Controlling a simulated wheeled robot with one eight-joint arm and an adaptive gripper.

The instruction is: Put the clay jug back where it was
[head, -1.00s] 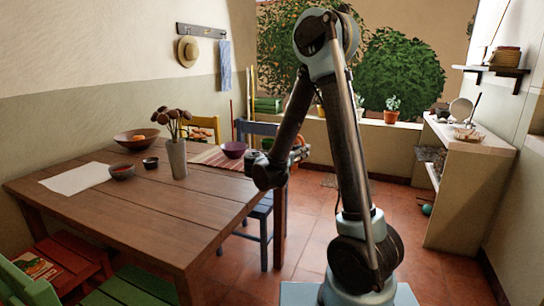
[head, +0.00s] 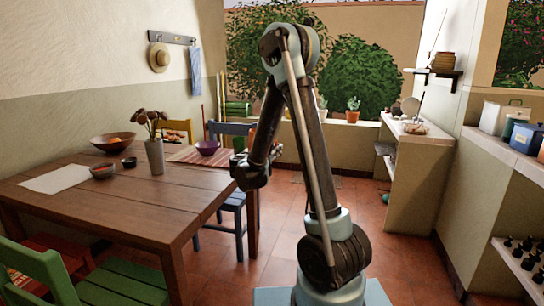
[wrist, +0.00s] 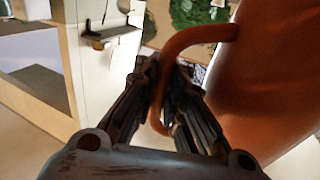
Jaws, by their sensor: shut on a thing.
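The clay jug (wrist: 262,85) is orange-brown and fills the right side of the wrist view. Its curved handle (wrist: 185,40) passes between the fingers of my gripper (wrist: 168,80), which is shut on it. The jug is tilted in that view, and its base and rim are cut off or hidden. In the head view my gripper (head: 263,165) hangs beside the table's right end, and the jug is mostly hidden behind my arm.
A wooden table (head: 110,190) with bowls and a vase stands left. A small wall shelf (head: 437,72) holds a stack. At right, a shelf (head: 500,152) holds canisters (head: 527,138), with bottles (head: 520,252) below. Open tiled floor lies between.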

